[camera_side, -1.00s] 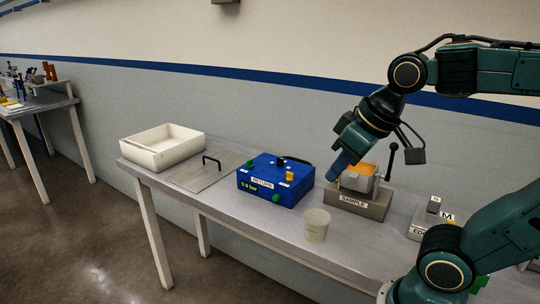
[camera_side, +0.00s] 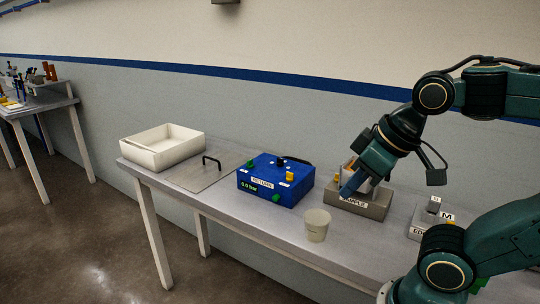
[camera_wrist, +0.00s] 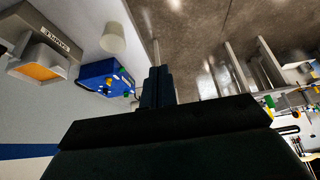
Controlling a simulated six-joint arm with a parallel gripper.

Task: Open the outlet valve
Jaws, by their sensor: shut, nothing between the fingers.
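The blue box (camera_side: 276,180) labelled RETURN stands mid-bench with a small green readout, a black knob (camera_side: 280,161), a yellow knob (camera_side: 289,176) and green parts (camera_side: 276,198). No part is legibly marked as the outlet valve. The box also shows in the wrist view (camera_wrist: 98,74). My gripper (camera_side: 347,189) is shut and empty, pointing down in front of the SAMPLE block (camera_side: 374,208), right of the blue box and apart from it. Its closed fingers also show in the wrist view (camera_wrist: 158,82). My arm hides much of the container on the block.
A white cup (camera_side: 317,226) stands at the bench's front edge, between the blue box and the SAMPLE block. A flat lid with a black handle (camera_side: 211,162) and a white tray (camera_side: 140,151) lie left. A grey block (camera_side: 425,223) is at right.

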